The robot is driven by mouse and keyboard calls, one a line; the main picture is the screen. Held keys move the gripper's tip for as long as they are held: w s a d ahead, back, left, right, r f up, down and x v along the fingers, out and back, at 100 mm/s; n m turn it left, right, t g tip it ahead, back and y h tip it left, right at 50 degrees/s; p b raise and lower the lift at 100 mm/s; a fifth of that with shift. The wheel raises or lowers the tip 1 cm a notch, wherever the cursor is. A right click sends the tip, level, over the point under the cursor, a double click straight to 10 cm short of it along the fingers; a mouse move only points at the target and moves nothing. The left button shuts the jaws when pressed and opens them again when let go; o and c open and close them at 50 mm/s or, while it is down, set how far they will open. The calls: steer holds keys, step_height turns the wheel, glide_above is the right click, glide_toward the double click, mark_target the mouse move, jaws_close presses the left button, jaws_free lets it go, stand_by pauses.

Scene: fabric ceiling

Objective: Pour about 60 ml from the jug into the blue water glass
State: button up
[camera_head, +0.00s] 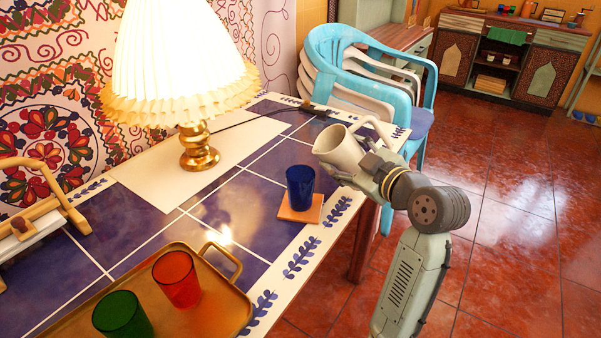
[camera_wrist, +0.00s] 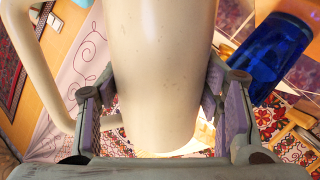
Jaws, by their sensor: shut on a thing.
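The cream jug (camera_head: 343,150) is held by my gripper (camera_head: 381,172) above the table's right edge. It leans a little to the left, with its spout toward the glass side. In the wrist view the jug (camera_wrist: 163,75) fills the middle, and the two fingers of my gripper (camera_wrist: 165,105) press on its sides. The blue water glass (camera_head: 300,187) stands upright on an orange coaster (camera_head: 301,210), left of and below the jug. It also shows in the wrist view (camera_wrist: 277,55) at the upper right. No liquid stream shows, and the jug's contents are hidden.
A brass tray (camera_head: 215,313) with a red glass (camera_head: 177,279) and a green glass (camera_head: 122,315) is at the table's front. A lit lamp (camera_head: 199,150) stands behind. Stacked chairs (camera_head: 345,60) are beyond the table. Tabletop between tray and coaster is clear.

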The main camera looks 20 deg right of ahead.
steer(key=shift+d, duration=0.1)
stand_by(0.6)
steer(key=shift+d+f+m+b, duration=0.3)
steer(key=shift+d+f+m, duration=0.1)
steer(key=shift+f+m, duration=0.1)
steer(key=shift+d+r+m+t+y+p, duration=0.1)
steer(key=shift+d+m+t+y+p, duration=0.35)
steer(key=shift+d+m, duration=0.45)
steer(key=m, duration=0.1)
steer(key=d+m, duration=0.1)
steer(key=m+t, duration=0.1)
steer(key=shift+s+d+f+m+y, duration=0.2)
steer(key=shift+d+f+m+y, duration=0.1)
steer(key=shift+y, duration=0.05)
